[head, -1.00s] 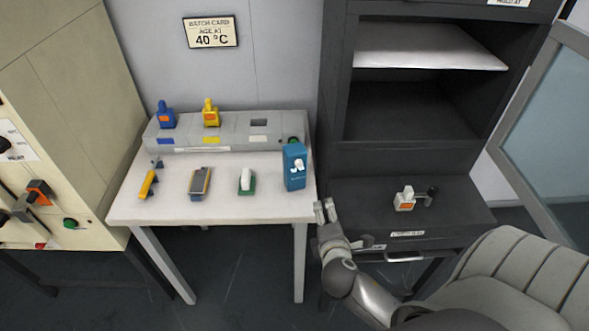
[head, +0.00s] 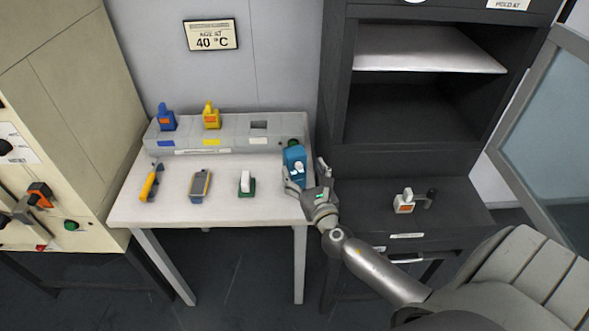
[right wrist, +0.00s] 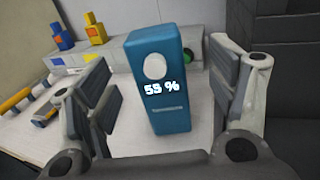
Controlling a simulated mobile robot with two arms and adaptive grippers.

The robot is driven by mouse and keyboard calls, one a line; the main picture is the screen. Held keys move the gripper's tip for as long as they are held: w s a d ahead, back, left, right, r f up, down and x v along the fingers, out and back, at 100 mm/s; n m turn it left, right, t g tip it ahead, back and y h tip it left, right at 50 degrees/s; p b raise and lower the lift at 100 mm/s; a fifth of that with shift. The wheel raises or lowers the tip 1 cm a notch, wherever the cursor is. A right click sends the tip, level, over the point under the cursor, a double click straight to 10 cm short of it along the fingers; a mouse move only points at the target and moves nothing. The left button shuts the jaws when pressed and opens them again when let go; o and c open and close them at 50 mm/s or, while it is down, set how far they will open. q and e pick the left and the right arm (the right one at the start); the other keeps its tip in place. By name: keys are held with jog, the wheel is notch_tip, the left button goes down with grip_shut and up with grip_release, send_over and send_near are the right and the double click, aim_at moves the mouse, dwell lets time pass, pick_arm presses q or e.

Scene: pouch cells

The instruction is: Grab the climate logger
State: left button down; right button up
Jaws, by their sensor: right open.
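The climate logger looks to be the blue upright box (head: 294,161) at the right end of the white table. In the right wrist view the blue box (right wrist: 157,85) has a round pale knob and a display reading "55 %". My right gripper (head: 306,172) is open at the table's right edge, with its fingers on either side of the box. In the right wrist view my right gripper (right wrist: 165,100) shows one finger left and one right of the box, with gaps on both sides. My left gripper is not in view.
A dark cabinet (head: 333,110) stands close on the right.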

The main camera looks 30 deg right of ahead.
aim_at(294, 158)
jog(key=shift+a+f+x, duration=0.15)
jog(key=shift+x, duration=1.5)
jog(key=shift+a+f+x, duration=0.1)
jog(key=shift+f+x, duration=0.05)
jog(key=shift+x, duration=1.55)
jog(key=shift+c, duration=0.2)
jog(key=c, duration=1.2)
jog(key=shift+o, duration=0.2)
jog(key=shift+r, duration=0.15)
